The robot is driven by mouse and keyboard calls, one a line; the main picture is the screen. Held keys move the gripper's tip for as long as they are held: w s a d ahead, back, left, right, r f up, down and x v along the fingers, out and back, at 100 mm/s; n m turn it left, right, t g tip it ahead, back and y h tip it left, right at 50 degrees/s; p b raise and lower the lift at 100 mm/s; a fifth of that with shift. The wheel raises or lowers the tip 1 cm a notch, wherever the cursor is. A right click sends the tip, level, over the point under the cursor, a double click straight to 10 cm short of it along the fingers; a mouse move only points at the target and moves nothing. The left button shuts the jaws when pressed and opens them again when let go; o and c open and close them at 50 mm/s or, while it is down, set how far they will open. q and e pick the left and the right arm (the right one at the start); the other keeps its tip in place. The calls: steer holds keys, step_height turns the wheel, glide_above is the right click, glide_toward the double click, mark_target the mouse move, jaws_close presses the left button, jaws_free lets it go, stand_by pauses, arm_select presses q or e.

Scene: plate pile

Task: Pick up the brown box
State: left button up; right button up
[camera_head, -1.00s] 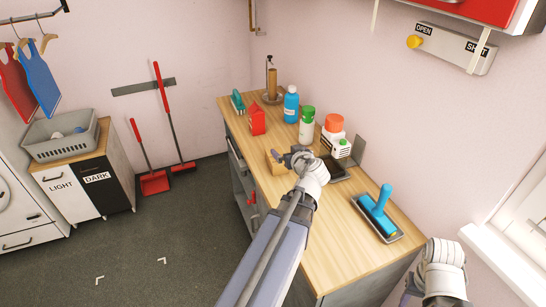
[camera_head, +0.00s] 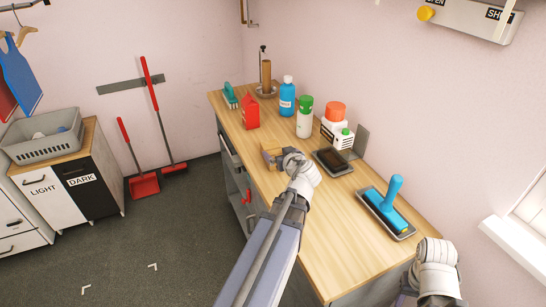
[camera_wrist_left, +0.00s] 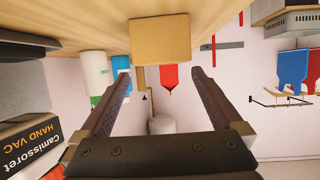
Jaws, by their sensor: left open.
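The brown box (camera_head: 269,159) sits on the wooden counter, near its front edge, partly hidden behind my left gripper. In the left wrist view, the brown box (camera_wrist_left: 160,38) is just beyond the fingertips, in line with the gap between them. My left gripper (camera_wrist_left: 162,72) is open, with nothing between its fingers. In the head view, my left gripper (camera_head: 284,160) is right at the near right side of the box. My right wrist shows at the lower right of the head view; its fingers cannot be made out.
Bare counter lies in front.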

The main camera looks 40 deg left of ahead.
mark_target(273, 149)
arm_select(q)
steer(key=shift+s+b+x, duration=0.1)
steer(key=shift+b+x, duration=0.6)
steer(key=shift+x, duration=1.15)
steer(key=shift+s+b+x, duration=0.15)
steer(key=shift+b+x, duration=0.5)
steer(key=shift+x, duration=1.25)
steer(key=shift+c, duration=0.2)
steer(key=c, duration=1.1)
step_height(273, 149, up, 10)
steer(key=p, duration=1)
